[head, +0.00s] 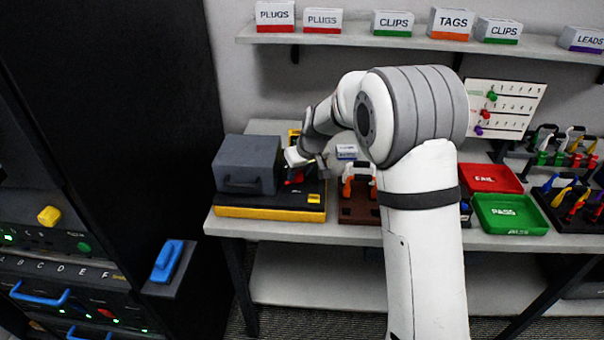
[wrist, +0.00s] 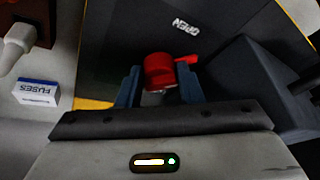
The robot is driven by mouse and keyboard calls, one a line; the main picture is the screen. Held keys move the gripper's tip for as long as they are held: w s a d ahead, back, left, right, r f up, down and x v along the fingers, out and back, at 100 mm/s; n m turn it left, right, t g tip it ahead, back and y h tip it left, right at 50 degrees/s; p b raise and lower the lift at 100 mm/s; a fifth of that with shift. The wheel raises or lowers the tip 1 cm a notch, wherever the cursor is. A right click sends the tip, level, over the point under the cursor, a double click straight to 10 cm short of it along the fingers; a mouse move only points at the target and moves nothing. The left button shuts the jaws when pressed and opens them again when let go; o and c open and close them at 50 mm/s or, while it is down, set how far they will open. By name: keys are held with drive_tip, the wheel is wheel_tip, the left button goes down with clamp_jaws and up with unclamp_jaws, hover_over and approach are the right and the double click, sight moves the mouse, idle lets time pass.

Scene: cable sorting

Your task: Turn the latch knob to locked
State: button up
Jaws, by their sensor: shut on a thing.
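The red latch knob (wrist: 160,70) sits between my gripper's blue-grey fingers in the wrist view. My gripper (wrist: 160,88) is shut on it. The knob's red pointer arm sticks out to the right, past the right finger. In the head view my gripper (head: 305,168) is at the black and yellow unit (head: 270,212), beside the grey box with a handle (head: 246,165). The knob is mostly hidden there, with only a bit of red showing. No locked marking is readable.
A fuses box (wrist: 37,93) lies left of the unit in the wrist view. A brown rack (head: 358,210) with orange-handled tools stands right of the unit. Red (head: 490,178) and green (head: 510,214) trays lie farther right. A shelf (head: 350,36) with labelled boxes is above.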

drive_tip(key=m, duration=0.2)
drive_tip(key=h, duration=0.1)
drive_tip(key=shift+w+a+r+m+t, duration=0.1)
drive_tip(key=shift+a+r+m+t, duration=0.1)
drive_tip(key=shift+r+m+t, duration=0.15)
drive_tip(key=shift+f+m+t+h, duration=0.15)
drive_tip(key=shift+m+t+h, duration=0.3)
drive_tip(key=shift+m, duration=1.2)
drive_tip(key=o, duration=0.6)
drive_tip(key=shift+o, duration=0.3)
drive_tip(key=shift+f, duration=0.1)
drive_tip(key=v, duration=0.7)
drive_tip(key=shift+r+b, duration=0.3)
drive_tip(key=shift+r, duration=0.15)
